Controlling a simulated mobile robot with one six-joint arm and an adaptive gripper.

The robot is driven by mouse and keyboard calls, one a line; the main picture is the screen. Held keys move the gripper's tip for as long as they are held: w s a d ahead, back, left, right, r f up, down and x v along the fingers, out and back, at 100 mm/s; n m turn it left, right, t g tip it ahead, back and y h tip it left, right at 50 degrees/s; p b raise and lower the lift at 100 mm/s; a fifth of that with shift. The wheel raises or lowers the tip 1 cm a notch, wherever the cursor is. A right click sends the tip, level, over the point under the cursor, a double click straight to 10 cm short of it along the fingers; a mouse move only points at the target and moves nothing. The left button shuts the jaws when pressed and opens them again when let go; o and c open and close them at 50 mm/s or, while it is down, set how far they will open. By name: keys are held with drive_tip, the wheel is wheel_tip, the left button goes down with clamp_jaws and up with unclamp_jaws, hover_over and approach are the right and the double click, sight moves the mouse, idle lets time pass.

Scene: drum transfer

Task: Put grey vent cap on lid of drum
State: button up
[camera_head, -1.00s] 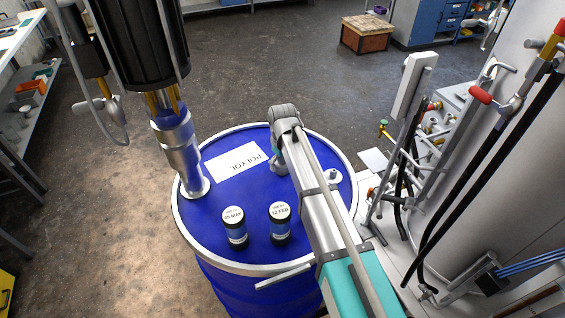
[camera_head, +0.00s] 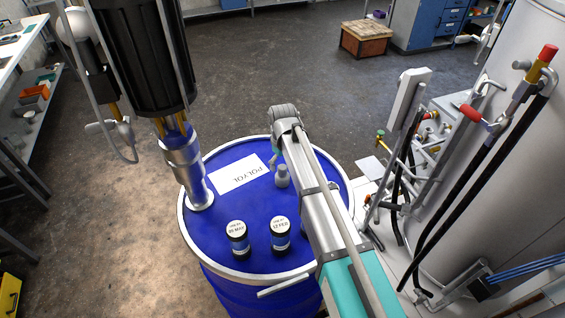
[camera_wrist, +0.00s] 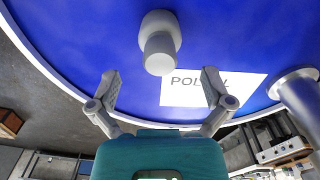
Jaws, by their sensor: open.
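The grey vent cap (camera_wrist: 160,42) stands on the blue lid in the wrist view, a wide round part with a narrower stub. It also shows in the head view (camera_head: 282,177), just left of my forearm and right of the POLYOL label. My gripper (camera_wrist: 161,80) is open and empty. Its two fingertips are apart on either side of the cap's line, with the cap just ahead of them and no visible touch. The blue drum (camera_head: 215,228) has a pale metal rim. I cannot tell whether the cap sits over an opening.
Two dark jars (camera_head: 237,238) and (camera_head: 281,236) stand on the near part of the lid. A thick metal pipe (camera_head: 183,165) under a black motor meets the lid's left side. Hoses and valves (camera_head: 440,150) crowd the right.

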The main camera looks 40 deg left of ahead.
drive_tip(key=shift+r+p, duration=2.5)
drive_tip(key=shift+r, duration=0.35)
drive_tip(key=w+d+m, duration=0.3)
drive_tip(key=w+d, duration=0.1)
drive_tip(key=d, duration=0.7)
drive_tip(key=w+d+m, duration=0.2)
drive_tip(key=w+d, duration=0.2)
drive_tip(key=d, duration=0.7)
drive_tip(key=w+d+m, duration=0.3)
drive_tip(key=d, duration=0.8)
drive_tip(key=s+d+m, duration=0.3)
drive_tip(key=d+m, duration=0.1)
drive_tip(key=d, duration=1.1)
drive_tip(key=s+d+m, duration=0.3)
drive_tip(key=d+m, duration=0.1)
drive_tip(key=d, duration=1.1)
